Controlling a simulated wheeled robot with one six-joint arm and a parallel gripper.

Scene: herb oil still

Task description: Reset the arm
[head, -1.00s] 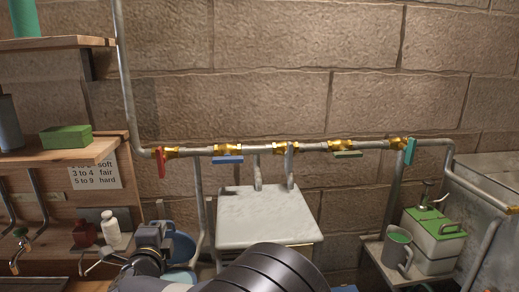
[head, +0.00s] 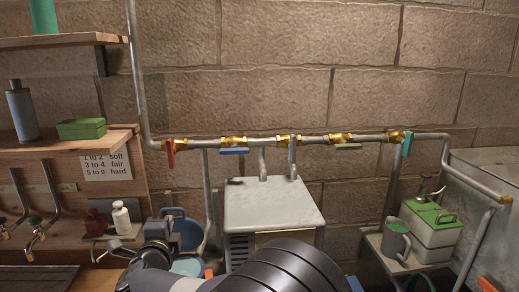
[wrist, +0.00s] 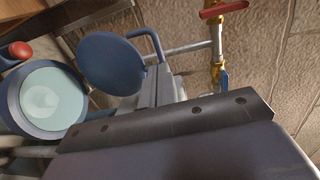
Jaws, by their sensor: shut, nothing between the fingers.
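My arm comes up from the bottom of the head view, with its dark ribbed joint (head: 285,268) in front. Its wrist end (head: 158,229) is at lower left, before a blue round lid. In the wrist view my gripper (wrist: 162,85) shows as two grey finger plates close together, shut and empty. They stand above a dark bolted bar. The blue lid (wrist: 110,62) with its handle is just left of the fingers. Below it is an open blue-rimmed pot (wrist: 42,98) with pale contents. I cannot tell whether the fingers touch the lid.
A wall pipe (head: 260,143) carries several valves, including a red handle (head: 171,154) and a teal handle (head: 407,145). A grey-topped box (head: 272,203) stands below. Left are wooden shelves (head: 60,145) and a white bottle (head: 121,218). Right are a mug (head: 394,240) and a green-topped canister (head: 432,226).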

